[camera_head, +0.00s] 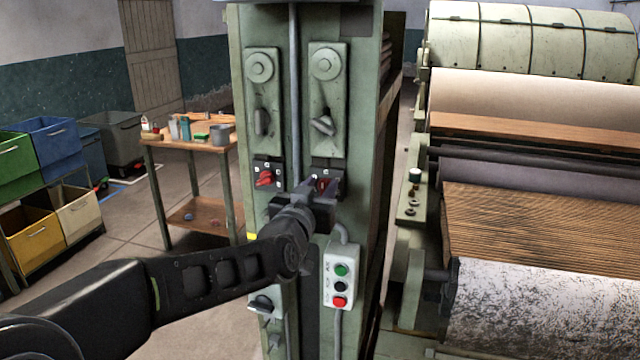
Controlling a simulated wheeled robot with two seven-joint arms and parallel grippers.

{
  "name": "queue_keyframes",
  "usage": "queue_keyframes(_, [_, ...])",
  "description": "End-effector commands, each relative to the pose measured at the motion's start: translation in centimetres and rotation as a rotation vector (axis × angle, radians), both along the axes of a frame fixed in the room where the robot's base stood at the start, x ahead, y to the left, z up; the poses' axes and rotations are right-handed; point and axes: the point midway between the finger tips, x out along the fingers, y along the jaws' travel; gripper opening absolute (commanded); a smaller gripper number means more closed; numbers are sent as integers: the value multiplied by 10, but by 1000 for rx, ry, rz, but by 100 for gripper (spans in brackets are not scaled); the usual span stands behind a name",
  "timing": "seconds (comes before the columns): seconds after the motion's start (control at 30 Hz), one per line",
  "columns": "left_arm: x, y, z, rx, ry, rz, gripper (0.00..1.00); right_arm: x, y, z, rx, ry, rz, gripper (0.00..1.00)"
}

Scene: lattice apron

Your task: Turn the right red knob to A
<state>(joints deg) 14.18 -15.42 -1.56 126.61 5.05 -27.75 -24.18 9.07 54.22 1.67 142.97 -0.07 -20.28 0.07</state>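The right red knob (322,184) sits on a dark plate with small white letters on the green cabinet (312,230). My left gripper (318,190) is right in front of it and covers part of the knob and plate. The fingers look to be around or just before the knob; I cannot tell whether they touch it or how far they are closed. The knob's pointing direction is mostly hidden. The left red knob (265,178) is in plain view on its own plate, tilted. My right gripper is not in view.
Above the knobs are two grey levers (323,125) under round bosses. Below is a button box (341,273) with green, black and red buttons. A wooden table (190,143) and coloured bins (50,145) stand left. A large roller machine (530,180) stands right.

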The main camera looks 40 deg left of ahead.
Motion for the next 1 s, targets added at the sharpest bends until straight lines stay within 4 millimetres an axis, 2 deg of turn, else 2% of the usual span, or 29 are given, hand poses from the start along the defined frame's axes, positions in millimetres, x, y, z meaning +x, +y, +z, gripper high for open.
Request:
queue_keyframes(0.33, [4,2,0,0,-1,0,33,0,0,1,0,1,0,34])
queue_keyframes(0.73, [4,1,0,0,-1,0,0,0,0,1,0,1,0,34])
queue_keyframes(1.0, [4,1,0,0,-1,0,0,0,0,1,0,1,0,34])
